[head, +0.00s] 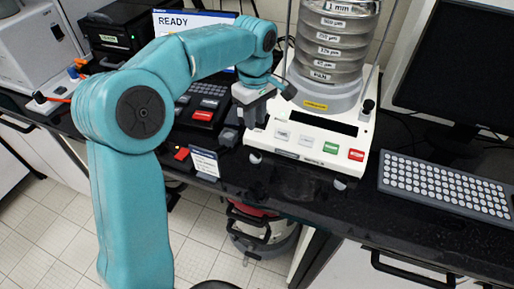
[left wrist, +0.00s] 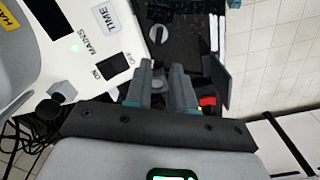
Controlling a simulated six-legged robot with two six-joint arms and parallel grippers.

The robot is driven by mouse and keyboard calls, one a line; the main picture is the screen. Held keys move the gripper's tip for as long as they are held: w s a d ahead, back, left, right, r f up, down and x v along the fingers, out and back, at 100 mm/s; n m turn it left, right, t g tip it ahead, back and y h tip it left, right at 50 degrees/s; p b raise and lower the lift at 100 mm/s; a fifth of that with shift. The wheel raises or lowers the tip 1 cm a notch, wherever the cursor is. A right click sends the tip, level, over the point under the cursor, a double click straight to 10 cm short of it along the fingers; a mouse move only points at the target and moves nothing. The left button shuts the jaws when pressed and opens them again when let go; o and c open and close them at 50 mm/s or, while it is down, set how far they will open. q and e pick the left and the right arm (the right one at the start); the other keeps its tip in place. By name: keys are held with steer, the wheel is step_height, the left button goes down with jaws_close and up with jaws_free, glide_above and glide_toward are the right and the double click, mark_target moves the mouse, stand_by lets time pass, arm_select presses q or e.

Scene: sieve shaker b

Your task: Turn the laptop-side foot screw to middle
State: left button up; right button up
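The sieve shaker (head: 318,145) stands on the dark bench with a stack of labelled sieves on top. Its left front foot screw (head: 255,157), on the laptop side, is a small pale knob under the corner. In the left wrist view a round grey knob (left wrist: 158,33) with a light pointer bar sits beside the shaker's panel; it appears to be this foot screw. My left gripper (head: 255,113) is above the shaker's left edge, pointing down, clear of the foot screw. In the left wrist view its fingers (left wrist: 162,70) are apart, with nothing clearly held. My right gripper is out of view.
A laptop (head: 194,22) reading READY stands behind my left arm. A small card (head: 204,163) and a red block (head: 181,153) are near the bench's front edge. The right front foot (head: 340,184) is near that edge too. A keyboard (head: 445,185) lies at right.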

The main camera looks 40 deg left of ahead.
mark_target(255, 152)
arm_select(q)
step_height(255, 152, down, 11)
steer(key=shift+s+r, duration=0.1)
steer(key=shift+f, duration=0.4)
steer(key=shift+w+f, duration=0.35)
steer(key=shift+f, duration=0.1)
steer(key=shift+s+r, duration=0.15)
steer(key=shift+s, duration=0.05)
steer(key=c, duration=0.4)
jaws_close()
